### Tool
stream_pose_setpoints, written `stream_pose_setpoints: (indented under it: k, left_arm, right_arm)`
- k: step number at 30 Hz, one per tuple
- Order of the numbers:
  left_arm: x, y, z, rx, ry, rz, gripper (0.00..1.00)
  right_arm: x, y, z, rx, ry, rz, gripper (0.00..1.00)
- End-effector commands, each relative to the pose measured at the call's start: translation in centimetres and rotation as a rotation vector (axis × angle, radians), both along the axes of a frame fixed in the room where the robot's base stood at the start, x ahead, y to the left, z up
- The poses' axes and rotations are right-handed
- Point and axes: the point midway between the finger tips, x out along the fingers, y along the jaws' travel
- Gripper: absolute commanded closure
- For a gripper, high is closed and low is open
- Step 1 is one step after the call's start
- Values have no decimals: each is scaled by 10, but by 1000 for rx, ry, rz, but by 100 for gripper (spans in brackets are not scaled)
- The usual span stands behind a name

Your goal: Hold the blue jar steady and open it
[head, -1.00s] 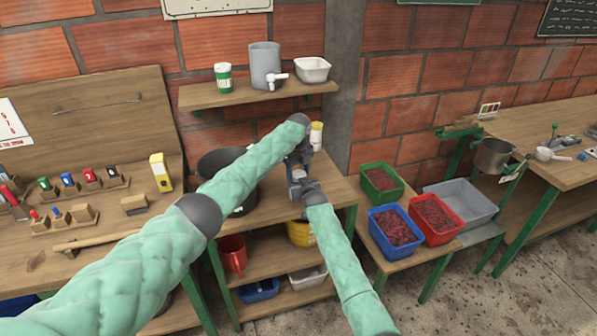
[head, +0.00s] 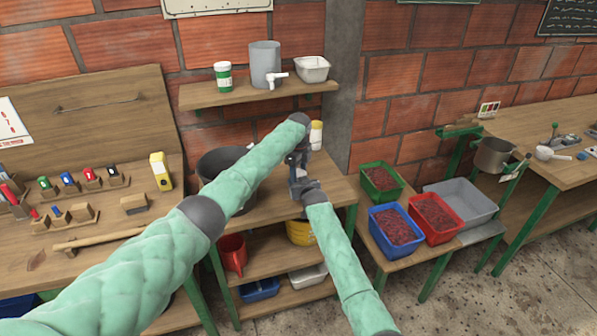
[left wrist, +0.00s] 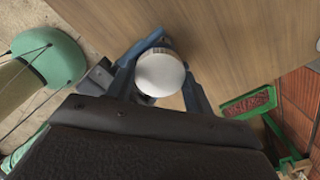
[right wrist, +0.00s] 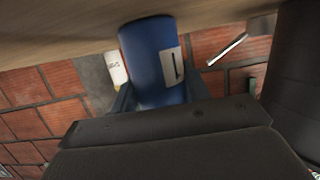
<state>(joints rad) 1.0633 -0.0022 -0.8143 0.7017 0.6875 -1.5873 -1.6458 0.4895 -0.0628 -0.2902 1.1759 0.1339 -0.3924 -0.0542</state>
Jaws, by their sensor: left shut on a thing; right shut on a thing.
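The blue jar (right wrist: 160,60) with a pale label shows in the right wrist view, standing on the wooden table between the fingers of my right gripper (right wrist: 160,98), which is shut on its body. In the left wrist view the round white lid (left wrist: 160,73) sits between the fingers of my left gripper (left wrist: 162,82), which is shut on it from above. In the head view my left gripper (head: 299,178) points down over my right gripper (head: 303,190). The jar is mostly hidden there by the grippers. I cannot tell whether the lid is still seated on the jar.
A white bottle with a yellow cap (head: 316,135) stands behind the grippers. A dark pot (head: 218,160) is left of them, partly behind my left arm. A shelf (head: 215,97) hangs above. Red-filled crates (head: 405,250) stand on the right, lower down.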

Motion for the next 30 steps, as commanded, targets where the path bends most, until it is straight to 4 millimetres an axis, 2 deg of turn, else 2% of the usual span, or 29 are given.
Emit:
stream_pose_setpoints:
  k: [2,3,6,17,28,30]
  left_arm:
    - [0,0,0,-1,-1,-1,75]
    - [0,0,0,-1,-1,-1,42]
    - [0,0,0,-1,-1,-1,26]
    - [0,0,4,-1,-1,-2,26]
    - [0,0,43,-1,-2,-2,26]
    - [0,0,46,-1,-1,-2,29]
  right_arm:
    - [0,1,1,1,-1,1,100]
    - [0,1,1,1,-1,1,100]
    - [0,1,1,1,-1,1,100]
    - [0,0,1,0,-1,0,100]
    - [0,0,1,0,-1,0,100]
    - [0,0,1,0,-1,0,100]
